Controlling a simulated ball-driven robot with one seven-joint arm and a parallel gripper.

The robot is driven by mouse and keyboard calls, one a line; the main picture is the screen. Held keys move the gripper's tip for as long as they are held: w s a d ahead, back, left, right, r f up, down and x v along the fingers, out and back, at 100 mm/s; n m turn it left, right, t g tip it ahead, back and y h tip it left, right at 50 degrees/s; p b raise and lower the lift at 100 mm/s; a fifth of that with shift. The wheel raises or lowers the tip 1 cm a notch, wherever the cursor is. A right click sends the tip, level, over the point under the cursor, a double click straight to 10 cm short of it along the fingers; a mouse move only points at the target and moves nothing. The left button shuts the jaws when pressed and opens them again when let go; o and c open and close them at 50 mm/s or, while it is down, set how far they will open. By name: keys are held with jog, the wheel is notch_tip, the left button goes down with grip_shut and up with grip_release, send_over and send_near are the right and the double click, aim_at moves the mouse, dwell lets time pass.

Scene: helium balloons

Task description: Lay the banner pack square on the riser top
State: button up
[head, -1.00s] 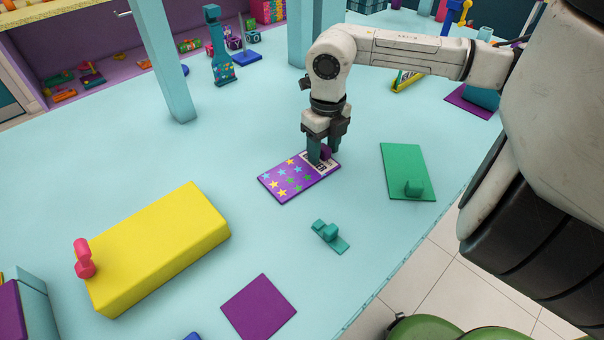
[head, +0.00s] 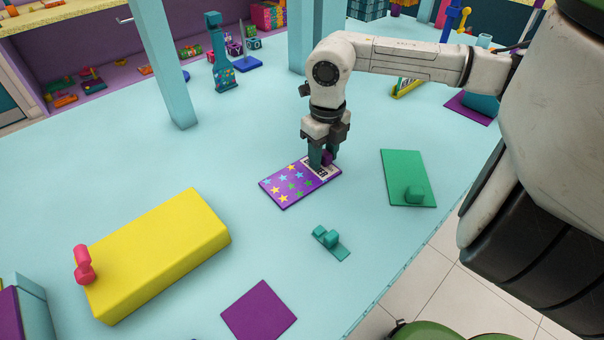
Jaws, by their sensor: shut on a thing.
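The banner pack (head: 285,187) is a flat purple pack with coloured stars and a white lettered label at its far right end. It looks flat on the pale blue table, with no clear gap beneath it. My gripper (head: 323,162) points down over the label end, shut on a small purple grip of the pack; the fingers hide part of the label. The yellow block (head: 160,250), which looks like the riser, lies left and nearer.
A green board (head: 405,172) with a small block lies right of the pack. A teal piece (head: 329,241) and a purple square (head: 259,311) lie in front. A pale blue post (head: 165,65) stands behind. The table between pack and yellow block is clear.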

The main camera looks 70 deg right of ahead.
jog(key=shift+s+d+r, duration=0.2)
jog(key=shift+r, duration=0.2)
grip_shut()
jog(key=shift+w+a+r+p, duration=0.1)
jog(key=shift+r+p, duration=0.6)
jog(key=shift+r, duration=0.65)
